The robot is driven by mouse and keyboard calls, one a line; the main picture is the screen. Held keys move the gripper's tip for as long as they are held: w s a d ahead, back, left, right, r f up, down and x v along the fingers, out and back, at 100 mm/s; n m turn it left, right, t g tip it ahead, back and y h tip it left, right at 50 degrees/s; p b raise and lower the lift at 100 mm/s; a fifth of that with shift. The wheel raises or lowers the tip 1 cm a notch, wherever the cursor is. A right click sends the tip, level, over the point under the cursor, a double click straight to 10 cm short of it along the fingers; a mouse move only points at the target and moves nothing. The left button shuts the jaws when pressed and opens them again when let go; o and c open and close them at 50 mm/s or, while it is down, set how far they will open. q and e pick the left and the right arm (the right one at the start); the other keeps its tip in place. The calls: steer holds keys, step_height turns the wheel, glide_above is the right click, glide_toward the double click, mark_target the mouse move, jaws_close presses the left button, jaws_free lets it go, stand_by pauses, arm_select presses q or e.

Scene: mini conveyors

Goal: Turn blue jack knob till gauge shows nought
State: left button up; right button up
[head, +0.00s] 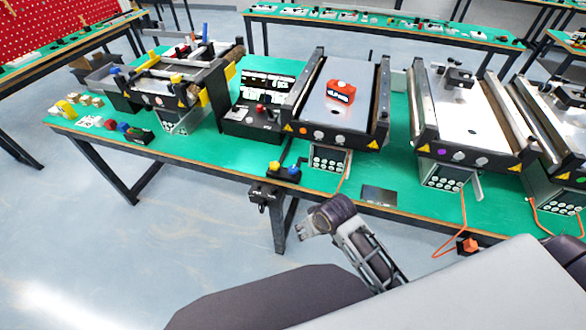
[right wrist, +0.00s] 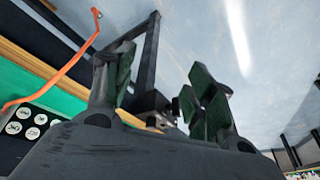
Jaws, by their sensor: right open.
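A blue knob (head: 294,171) sits beside a yellow knob (head: 275,166) on a small black block at the table's front edge. An orange-red block with a dark display (head: 340,92) lies on the middle conveyor bed; its reading is too small to tell. Other blue knobs (head: 122,127) show at the left, so I cannot tell which belongs to the jack. My right gripper (head: 383,270) is in front of the table, right of the edge block and apart from it. In the right wrist view its fingers (right wrist: 158,82) are open and empty. My left gripper is out of view.
The green table (head: 225,155) carries several conveyors, with another conveyor (head: 463,105) to the right. An orange cable (head: 464,205) hangs over the front edge to an orange-black box (head: 467,245). A dark flat plate (head: 379,195) lies near the edge. The floor at front left is clear.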

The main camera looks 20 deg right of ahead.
steer(key=w+a+r, duration=0.6)
steer(key=w+r, duration=0.1)
steer(key=r, duration=0.3)
steer(key=m+h, duration=0.2)
steer(key=m, duration=0.2)
glide_toward(293, 169)
steer(key=s+a+r, duration=0.2)
steer(key=s+r, duration=0.1)
steer(key=r, duration=0.1)
steer(key=shift+w+d+r+m, duration=0.25)
steer(key=shift+d+r+m, duration=0.2)
steer(key=shift+d, duration=0.1)
steer(key=shift+f, duration=0.1)
steer(key=shift+w+d+x, duration=0.1)
steer(key=shift+w+x, duration=0.05)
steer(key=shift+x, duration=3.25)
steer(key=shift+w+d+x, duration=0.1)
steer(key=shift+w+x, duration=0.05)
steer(key=shift+x, duration=3.3)
steer(key=c, duration=1)
steer(key=shift+c, duration=0.2)
